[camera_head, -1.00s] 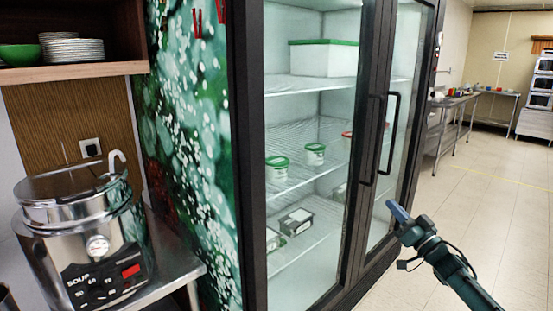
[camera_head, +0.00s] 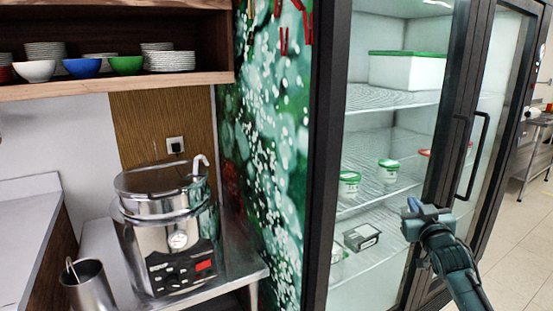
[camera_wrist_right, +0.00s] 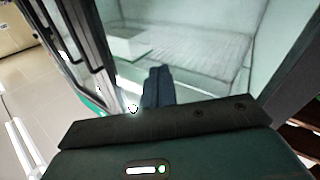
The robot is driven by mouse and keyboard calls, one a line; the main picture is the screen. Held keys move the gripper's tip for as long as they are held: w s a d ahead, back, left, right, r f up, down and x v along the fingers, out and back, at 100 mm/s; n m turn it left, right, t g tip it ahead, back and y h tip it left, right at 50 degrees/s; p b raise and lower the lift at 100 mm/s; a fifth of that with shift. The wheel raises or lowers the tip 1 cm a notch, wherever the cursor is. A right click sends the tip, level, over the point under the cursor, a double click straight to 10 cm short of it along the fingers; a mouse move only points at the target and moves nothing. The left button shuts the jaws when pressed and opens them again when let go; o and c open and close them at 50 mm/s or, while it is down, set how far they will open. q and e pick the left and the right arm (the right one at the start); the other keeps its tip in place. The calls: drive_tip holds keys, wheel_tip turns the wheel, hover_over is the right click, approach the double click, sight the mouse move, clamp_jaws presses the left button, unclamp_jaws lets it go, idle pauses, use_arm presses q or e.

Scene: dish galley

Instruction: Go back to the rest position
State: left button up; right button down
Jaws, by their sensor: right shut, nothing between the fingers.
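My right gripper (camera_head: 424,208) is in front of the glass-door fridge (camera_head: 330,150), toward the lower right of the head view. It is shut and empty. In the right wrist view its closed fingers (camera_wrist_right: 157,88) point toward the fridge glass, with shelves showing behind. I cannot tell the exact gap between the fingers and the glass. The fridge doors look shut. My left gripper does not show in either view.
A soup kettle (camera_head: 165,225) stands on a metal counter at the left. A wooden shelf (camera_head: 120,86) above holds bowls and plates. A metal cup (camera_head: 88,285) stands at the lower left. Open tiled floor (camera_head: 520,240) shows at the far right.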

drive_tip(key=s+a+f+n+g+y, duration=0.1)
drive_tip(key=s+a+f+g, duration=0.1)
drive_tip(key=s+a+f, duration=0.55)
drive_tip(key=s+a+f+n+g+y, duration=0.25)
drive_tip(key=s+f, duration=0.65)
drive_tip(key=f, duration=0.6)
drive_tip(key=s+a+f+m+g, duration=0.1)
drive_tip(key=s+a, duration=0.4)
drive_tip(key=s, duration=0.6)
drive_tip(key=s+a+f+m+g+y, duration=0.1)
drive_tip(key=s+a+f, duration=0.4)
drive_tip(key=s, duration=0.7)
drive_tip(key=shift+a+f+g, duration=0.25)
drive_tip(key=shift+g, duration=0.6)
